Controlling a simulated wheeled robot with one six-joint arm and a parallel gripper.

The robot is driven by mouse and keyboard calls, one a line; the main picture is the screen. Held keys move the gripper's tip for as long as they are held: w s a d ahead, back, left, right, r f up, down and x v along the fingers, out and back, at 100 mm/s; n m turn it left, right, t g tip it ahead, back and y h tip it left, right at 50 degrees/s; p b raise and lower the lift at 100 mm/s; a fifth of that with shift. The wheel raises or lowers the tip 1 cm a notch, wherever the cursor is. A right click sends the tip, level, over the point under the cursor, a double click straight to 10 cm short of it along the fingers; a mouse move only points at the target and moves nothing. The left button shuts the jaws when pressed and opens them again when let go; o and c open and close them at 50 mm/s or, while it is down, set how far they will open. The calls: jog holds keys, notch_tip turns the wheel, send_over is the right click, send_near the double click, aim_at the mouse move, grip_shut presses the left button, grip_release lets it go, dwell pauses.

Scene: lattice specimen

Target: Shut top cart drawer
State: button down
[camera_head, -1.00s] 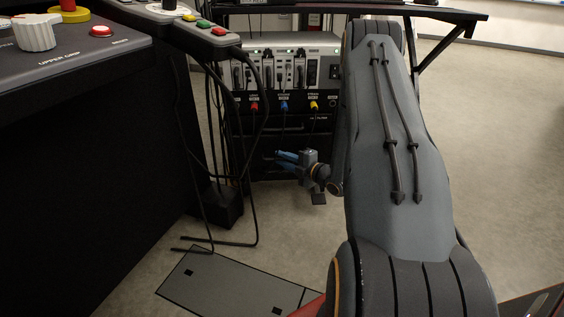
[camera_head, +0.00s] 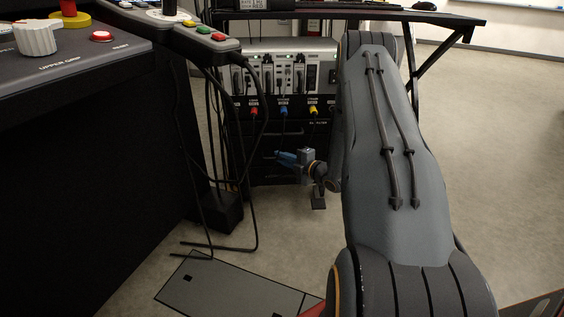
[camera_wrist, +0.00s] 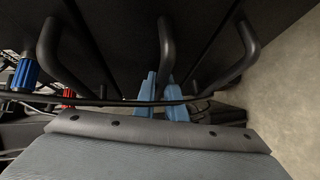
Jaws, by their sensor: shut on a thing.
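The black cart (camera_head: 270,178) stands at the centre of the head view, with dark drawers below its connector panel. A drawer handle (camera_head: 280,132) shows faintly under the panel. My gripper (camera_head: 281,157) is below that handle, its blue fingers against the drawer fronts. In the wrist view, several black bar handles stick out from the dark fronts. The blue fingers of my gripper (camera_wrist: 166,92) are shut on the middle handle (camera_wrist: 166,48); another handle (camera_wrist: 47,50) is to the left and one (camera_wrist: 240,60) to the right. I cannot tell how far any drawer stands out.
A control desk (camera_head: 90,150) fills the left side, with cables (camera_head: 215,150) hanging between it and the cart. A grey floor plate (camera_head: 235,285) lies in front. The floor to the right (camera_head: 500,150) is clear. My arm covers the cart's right side.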

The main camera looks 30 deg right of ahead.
jog(key=shift+w+d, duration=0.15)
jog(key=c, duration=2.1)
grip_release()
jog(key=shift+r, duration=0.1)
jog(key=p+v, duration=0.1)
jog(key=v, duration=0.3)
jog(key=p+v, duration=0.2)
jog(key=v, duration=0.2)
jog(key=shift+f+p, duration=0.2)
jog(key=shift+p, duration=0.1)
